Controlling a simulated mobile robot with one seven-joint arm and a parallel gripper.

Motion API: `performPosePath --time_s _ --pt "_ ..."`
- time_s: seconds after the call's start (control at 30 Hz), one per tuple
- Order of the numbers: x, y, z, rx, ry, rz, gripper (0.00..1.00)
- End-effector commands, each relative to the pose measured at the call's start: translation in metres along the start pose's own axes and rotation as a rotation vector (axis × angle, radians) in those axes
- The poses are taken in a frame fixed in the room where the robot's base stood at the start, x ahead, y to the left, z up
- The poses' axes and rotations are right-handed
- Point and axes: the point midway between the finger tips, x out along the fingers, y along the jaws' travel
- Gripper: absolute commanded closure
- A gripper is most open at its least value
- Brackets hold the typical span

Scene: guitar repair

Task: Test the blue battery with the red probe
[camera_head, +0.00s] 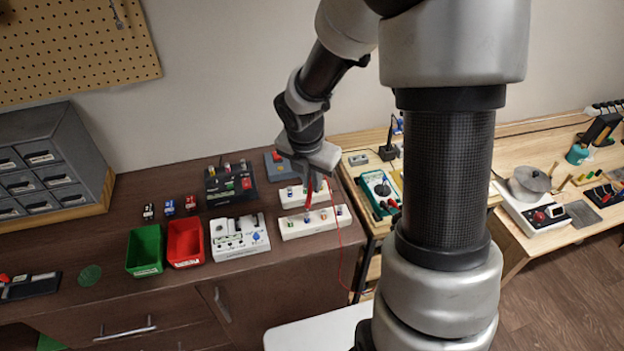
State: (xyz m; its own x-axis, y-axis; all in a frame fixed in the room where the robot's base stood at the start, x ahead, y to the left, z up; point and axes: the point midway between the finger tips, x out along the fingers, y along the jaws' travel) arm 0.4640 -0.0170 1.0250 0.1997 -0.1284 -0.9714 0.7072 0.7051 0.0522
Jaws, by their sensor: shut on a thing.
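My gripper (313,178) is over the right part of the dark bench, pointing down, with its jaws shut on the red probe (308,199). The probe hangs tip down above the white strips, and a thin red lead (341,250) runs from it off to the right and down. I cannot tell whether its tip touches anything. A small blue block (169,207), which may be the blue battery, stands between a black one (148,211) and a red one (190,204). The front white strip (297,232) and rear white strip (289,203) hold several small coloured upright pieces, some bluish; labels are too small to read.
A green bin (145,268), a red bin (185,262) and a white device (224,249) with a blue knob stand along the front. A black rack (214,194) is behind them. Grey drawers (41,116) stand left. A teal meter (381,208) is on the side table.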

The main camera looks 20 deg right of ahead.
Motion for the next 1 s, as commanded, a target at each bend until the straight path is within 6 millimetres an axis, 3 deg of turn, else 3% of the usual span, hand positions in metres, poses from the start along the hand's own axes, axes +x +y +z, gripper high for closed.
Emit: performPosePath --time_s 1.0 --pt "0.0055 -0.0004 -0.0015 0.0 0.001 0.0 1.0"
